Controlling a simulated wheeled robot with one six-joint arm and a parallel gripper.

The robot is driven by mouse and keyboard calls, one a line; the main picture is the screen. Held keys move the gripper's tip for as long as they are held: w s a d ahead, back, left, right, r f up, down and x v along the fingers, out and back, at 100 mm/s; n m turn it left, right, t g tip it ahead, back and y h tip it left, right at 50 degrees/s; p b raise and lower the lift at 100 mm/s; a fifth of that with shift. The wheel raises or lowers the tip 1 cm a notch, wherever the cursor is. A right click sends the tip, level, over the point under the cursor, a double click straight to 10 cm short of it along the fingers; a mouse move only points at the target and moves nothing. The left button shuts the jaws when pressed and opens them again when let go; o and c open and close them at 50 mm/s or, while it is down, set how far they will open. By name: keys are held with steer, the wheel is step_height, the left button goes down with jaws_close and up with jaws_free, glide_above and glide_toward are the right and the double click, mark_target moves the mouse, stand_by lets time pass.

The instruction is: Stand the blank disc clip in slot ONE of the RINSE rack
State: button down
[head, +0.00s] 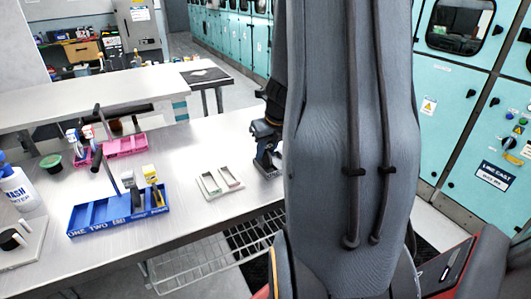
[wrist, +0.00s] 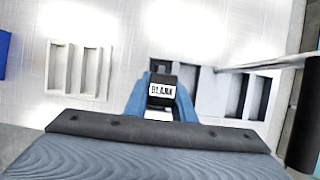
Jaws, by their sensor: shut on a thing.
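My gripper (wrist: 161,84) is shut on a black clip with a white BLANK label (wrist: 162,92), between its blue fingers in the wrist view. The clip is over or in a slotted holder (wrist: 235,98) with dark openings; I cannot tell whether it is lifted clear. In the head view my gripper (head: 267,153) is low over the right part of the bench, partly behind my arm. A blue rack (head: 91,231) with ONE and TWO on its front stands at the left; the word RINSE is not readable. Clips with yellow and white tops stand in its right part.
A white two-slot tray (head: 209,190) lies between the blue rack and my gripper. A pink rack (head: 126,146) with upright clips stands behind the blue rack. A WASH bottle (head: 17,190) is at the far left. The bench front edge runs close by.

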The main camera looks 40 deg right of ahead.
steer(key=shift+f, duration=0.15)
steer(key=c, duration=1.5)
jaws_free()
